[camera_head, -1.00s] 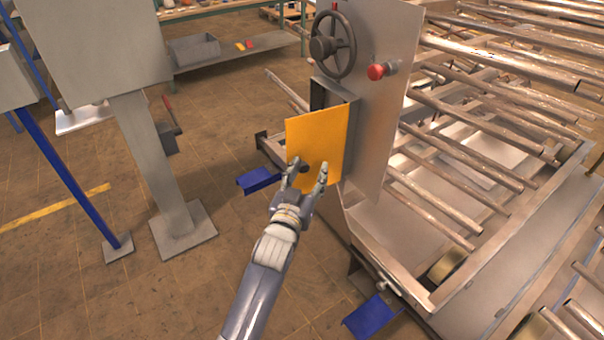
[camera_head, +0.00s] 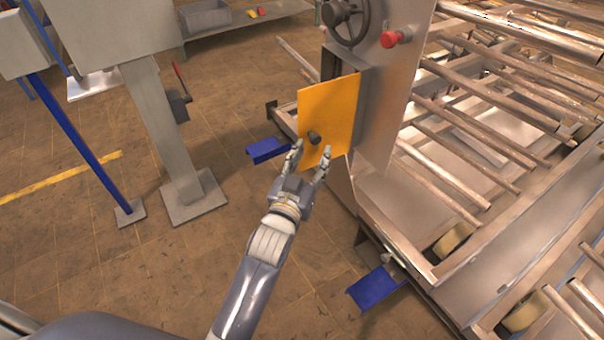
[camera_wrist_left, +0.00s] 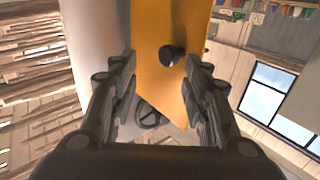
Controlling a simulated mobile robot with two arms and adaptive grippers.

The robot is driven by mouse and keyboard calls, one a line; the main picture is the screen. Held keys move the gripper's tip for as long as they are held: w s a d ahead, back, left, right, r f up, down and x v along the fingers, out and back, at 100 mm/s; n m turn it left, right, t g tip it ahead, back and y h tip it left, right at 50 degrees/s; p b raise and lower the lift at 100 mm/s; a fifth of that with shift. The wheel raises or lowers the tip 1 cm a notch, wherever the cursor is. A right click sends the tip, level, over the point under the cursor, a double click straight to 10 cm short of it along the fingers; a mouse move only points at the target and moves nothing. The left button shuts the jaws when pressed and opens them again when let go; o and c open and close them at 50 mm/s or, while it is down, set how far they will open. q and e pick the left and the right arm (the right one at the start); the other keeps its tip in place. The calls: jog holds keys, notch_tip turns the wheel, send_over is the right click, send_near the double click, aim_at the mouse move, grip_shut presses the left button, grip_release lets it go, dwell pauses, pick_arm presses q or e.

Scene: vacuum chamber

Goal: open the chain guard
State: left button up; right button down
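The chain guard is a yellow-orange plate (camera_head: 333,112) on the side of the grey machine panel, standing out from it at an angle. A dark round knob (camera_head: 314,138) sticks out of its face. My left gripper (camera_head: 312,164) is open just in front of and below the knob, with nothing between its fingers. In the left wrist view the guard (camera_wrist_left: 168,30) fills the middle, and the knob (camera_wrist_left: 172,55) lies beyond the tips of the open fingers (camera_wrist_left: 163,72). My right gripper is in neither view.
A dark handwheel (camera_head: 345,18) and a red button (camera_head: 396,38) are on the panel above the guard. A roller conveyor (camera_head: 490,120) takes up the right side. A grey post (camera_head: 165,140) stands at left.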

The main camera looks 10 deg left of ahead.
pick_arm(q)
jog(key=s+a, duration=0.1)
jog(key=s, duration=0.5)
jog(key=shift+f, duration=0.25)
